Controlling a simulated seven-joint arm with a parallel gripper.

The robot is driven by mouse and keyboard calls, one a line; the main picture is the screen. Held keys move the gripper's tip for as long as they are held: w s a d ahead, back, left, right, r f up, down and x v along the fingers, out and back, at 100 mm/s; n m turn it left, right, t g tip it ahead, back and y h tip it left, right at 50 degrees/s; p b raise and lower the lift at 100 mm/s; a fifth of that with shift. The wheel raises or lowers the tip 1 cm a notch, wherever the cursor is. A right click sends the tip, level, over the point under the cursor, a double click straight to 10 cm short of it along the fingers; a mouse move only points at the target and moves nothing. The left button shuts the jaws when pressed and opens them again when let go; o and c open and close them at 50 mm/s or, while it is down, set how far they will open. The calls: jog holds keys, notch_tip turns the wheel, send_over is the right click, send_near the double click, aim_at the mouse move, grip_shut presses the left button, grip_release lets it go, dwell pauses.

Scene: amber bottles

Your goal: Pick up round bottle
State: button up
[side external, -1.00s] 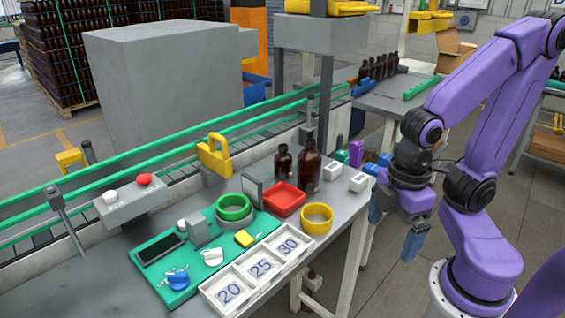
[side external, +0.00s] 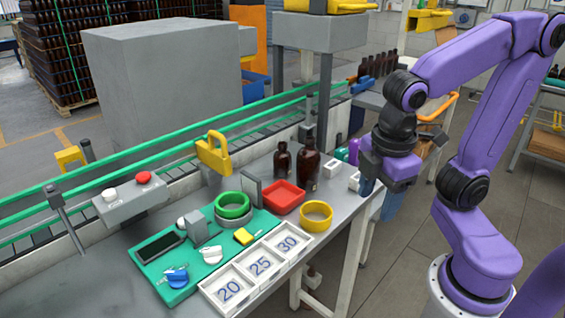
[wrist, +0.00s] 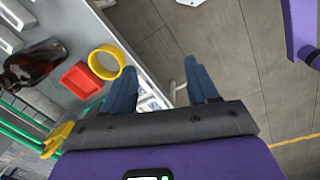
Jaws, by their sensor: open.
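Two dark brown bottles stand upright on the grey table in the side view: a shorter one (side external: 283,160) and a taller, wider one (side external: 308,168) just right of it. I cannot tell for certain which is the round bottle. In the wrist view a brown bottle (wrist: 35,65) shows at the far left, partly cut off. My gripper (side external: 378,192) is to the right of both bottles, beyond the table's right edge, apart from them. Its blue fingers (wrist: 160,68) are spread, with nothing between them.
A red tray (side external: 284,198) and a yellow ring (side external: 316,215) sit in front of the bottles. A white block (side external: 331,169) stands to their right. A green mat (side external: 185,262) with tools and a numbered white tray (side external: 218,303) lie nearer. A conveyor with green rails (side external: 150,160) runs behind.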

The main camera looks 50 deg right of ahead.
jog(key=w+d+n+t+h, duration=0.1)
jog(key=w+n+t+h, duration=0.3)
jog(key=w, duration=1.3)
jog(key=n+g+h, duration=0.1)
jog(key=n+h, duration=0.3)
jog(key=h, duration=0.4)
send_near(285, 147)
jog(key=w+d+r, duration=0.3)
jog(key=d+r, duration=0.1)
jog(key=f, duration=0.6)
jog(key=shift+d+f, duration=0.1)
jog(key=shift+d, duration=0.2)
jog(key=shift+s+x, duration=0.15)
jog(key=shift+x, duration=1.7)
jog(key=shift+s+x, duration=0.1)
jog(key=shift+x, duration=1.75)
jog(key=shift+f, duration=0.1)
jog(key=c, duration=1.1)
